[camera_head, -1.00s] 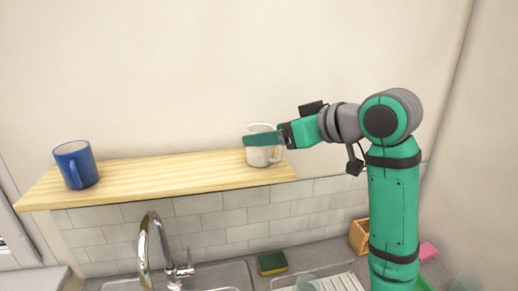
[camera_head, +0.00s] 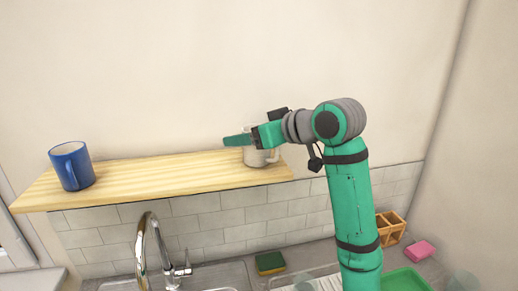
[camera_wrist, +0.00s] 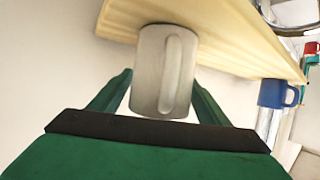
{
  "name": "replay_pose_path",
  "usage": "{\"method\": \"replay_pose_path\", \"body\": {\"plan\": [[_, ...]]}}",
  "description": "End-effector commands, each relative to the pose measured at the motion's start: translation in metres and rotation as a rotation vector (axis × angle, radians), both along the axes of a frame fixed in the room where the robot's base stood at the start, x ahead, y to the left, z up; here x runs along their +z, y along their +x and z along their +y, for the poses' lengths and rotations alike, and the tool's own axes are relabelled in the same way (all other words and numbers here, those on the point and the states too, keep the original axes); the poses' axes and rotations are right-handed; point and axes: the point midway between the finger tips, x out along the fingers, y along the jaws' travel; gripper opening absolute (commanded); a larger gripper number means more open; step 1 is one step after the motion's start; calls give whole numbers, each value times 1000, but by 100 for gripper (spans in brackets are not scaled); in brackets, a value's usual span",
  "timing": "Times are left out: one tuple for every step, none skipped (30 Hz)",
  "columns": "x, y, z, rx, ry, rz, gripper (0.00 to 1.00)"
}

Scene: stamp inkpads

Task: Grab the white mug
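The white mug (camera_head: 255,158) stands upright near the right end of the wooden shelf (camera_head: 150,180). In the wrist view, which is upside down, the mug (camera_wrist: 158,75) sits between my gripper's fingers with its handle facing the camera. My gripper (camera_head: 238,140) reaches in from the right at the mug's upper part and hides much of its top in the head view. The fingers (camera_wrist: 163,85) are spread on either side of the mug. A gap shows beside it near the finger bases; contact at the tips cannot be told.
A blue mug (camera_head: 72,166) stands at the shelf's left end. Below are a tap (camera_head: 148,250), a sponge (camera_head: 270,263), a wooden caddy (camera_head: 390,228), a pink block (camera_head: 422,248) and a green tray (camera_head: 405,280). The shelf between the mugs is clear.

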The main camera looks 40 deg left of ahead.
Motion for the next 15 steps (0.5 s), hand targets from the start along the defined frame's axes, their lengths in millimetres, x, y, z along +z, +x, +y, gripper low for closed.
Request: {"method": "replay_pose_path", "body": {"plan": [[0,0,0,0,0,0,56],[0,0,0,0,0,0,49],[0,0,0,0,0,0,40],[0,0,0,0,0,0,32],[0,0,0,0,0,0,25],[1,0,-1,0,1,-1,23],[1,0,-1,-1,1,-1,23],[1,0,-1,-1,1,-1,23],[1,0,-1,-1,1,-1,23],[1,0,-1,-1,1,-1,23],[1,0,-1,-1,1,-1,23],[1,0,-1,-1,1,-1,23],[1,0,-1,-1,1,-1,23],[2,0,-1,-1,1,-1,23],[3,0,-1,-1,2,-2,23]]}}
